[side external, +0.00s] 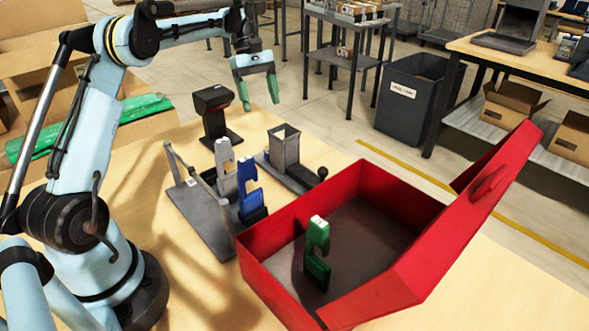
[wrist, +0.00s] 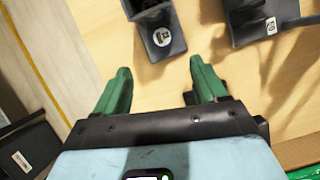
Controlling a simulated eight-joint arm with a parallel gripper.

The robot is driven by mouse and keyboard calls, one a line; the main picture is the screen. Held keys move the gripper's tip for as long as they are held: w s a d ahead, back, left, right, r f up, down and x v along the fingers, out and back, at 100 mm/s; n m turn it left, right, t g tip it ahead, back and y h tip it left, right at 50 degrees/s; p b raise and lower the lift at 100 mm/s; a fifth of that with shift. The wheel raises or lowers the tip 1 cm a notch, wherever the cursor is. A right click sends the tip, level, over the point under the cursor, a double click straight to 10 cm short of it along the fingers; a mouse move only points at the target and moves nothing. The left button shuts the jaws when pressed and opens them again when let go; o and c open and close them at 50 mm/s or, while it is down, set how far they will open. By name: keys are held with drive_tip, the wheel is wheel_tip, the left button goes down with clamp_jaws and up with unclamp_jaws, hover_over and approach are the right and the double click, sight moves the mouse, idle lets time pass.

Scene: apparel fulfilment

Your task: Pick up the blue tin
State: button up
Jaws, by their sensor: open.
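The blue piece is not visible there.
An open red box (side external: 270,228) holds an upright green piece (side external: 317,250); its lid (side external: 455,225) leans out right. A grey rack (side external: 198,208), a dark stand (side external: 213,112) and a grey holder with a lever (side external: 284,150) crowd the table. A grey bin (side external: 412,97) stands beyond.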

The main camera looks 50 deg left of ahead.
drive_tip(key=x, duration=1.2)
drive_tip(key=shift+s+d+f, duration=0.1)
drive_tip(key=shift+s+f, duration=0.1)
drive_tip(key=shift+s, duration=0.1)
drive_tip(key=c, duration=1.1)
drive_tip(key=shift+c, duration=0.2)
drive_tip(key=shift+r, duration=0.1)
